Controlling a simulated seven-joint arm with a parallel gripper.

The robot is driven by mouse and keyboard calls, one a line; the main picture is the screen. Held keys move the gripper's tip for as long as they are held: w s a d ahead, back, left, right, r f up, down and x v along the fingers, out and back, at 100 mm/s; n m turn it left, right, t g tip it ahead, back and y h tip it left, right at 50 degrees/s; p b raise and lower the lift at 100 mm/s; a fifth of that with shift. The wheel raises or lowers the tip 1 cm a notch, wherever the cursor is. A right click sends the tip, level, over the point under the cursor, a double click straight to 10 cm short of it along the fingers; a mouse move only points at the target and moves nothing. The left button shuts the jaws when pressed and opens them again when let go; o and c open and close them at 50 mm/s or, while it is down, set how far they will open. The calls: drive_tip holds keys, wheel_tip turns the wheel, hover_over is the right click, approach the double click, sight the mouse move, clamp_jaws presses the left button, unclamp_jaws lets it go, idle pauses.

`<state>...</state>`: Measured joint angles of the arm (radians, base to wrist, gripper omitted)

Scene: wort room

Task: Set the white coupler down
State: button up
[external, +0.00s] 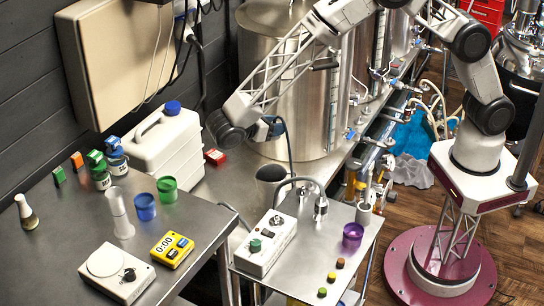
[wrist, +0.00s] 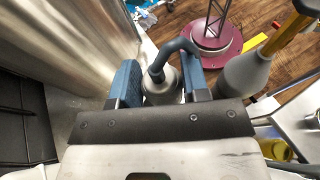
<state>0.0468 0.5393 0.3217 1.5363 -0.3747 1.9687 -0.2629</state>
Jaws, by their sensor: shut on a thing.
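My gripper (wrist: 160,88) has two blue fingers, one on each side of a pale grey-white piece, which I take to be the white coupler (wrist: 160,92). A dark blue-grey hose bends out of its top and over to the right finger. In the external view my gripper (external: 272,127) is up in front of the large steel tank, above the bench and clear of it. The coupler is mostly hidden there by the gripper. A dark hose (external: 289,145) hangs down from it towards a dark grey cylinder (external: 270,176).
A steel tank (external: 300,95) stands close behind my gripper.

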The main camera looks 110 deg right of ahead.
drive_tip(key=w+d+r+n+t+h, duration=0.5)
drive_tip(key=w+d+n+t, duration=0.25)
drive_tip(key=d, duration=0.35)
drive_tip(key=w+d+r+n+t+h, duration=0.55)
drive_tip(key=w+d+n, duration=0.2)
drive_tip(key=d, duration=0.45)
wheel_tip(320, 180, down, 36)
drive_tip(key=shift+w+a+r+m+t, duration=0.2)
drive_tip(key=shift+w+r+m+t, duration=0.1)
drive_tip(key=shift+t, duration=0.1)
drive_tip(key=shift+s+f+y, duration=0.1)
drive_tip(key=shift+f+y, duration=0.05)
drive_tip(key=shift+y, duration=0.1)
drive_tip(key=shift+f, duration=2.15)
drive_tip(key=shift+f, duration=1.75)
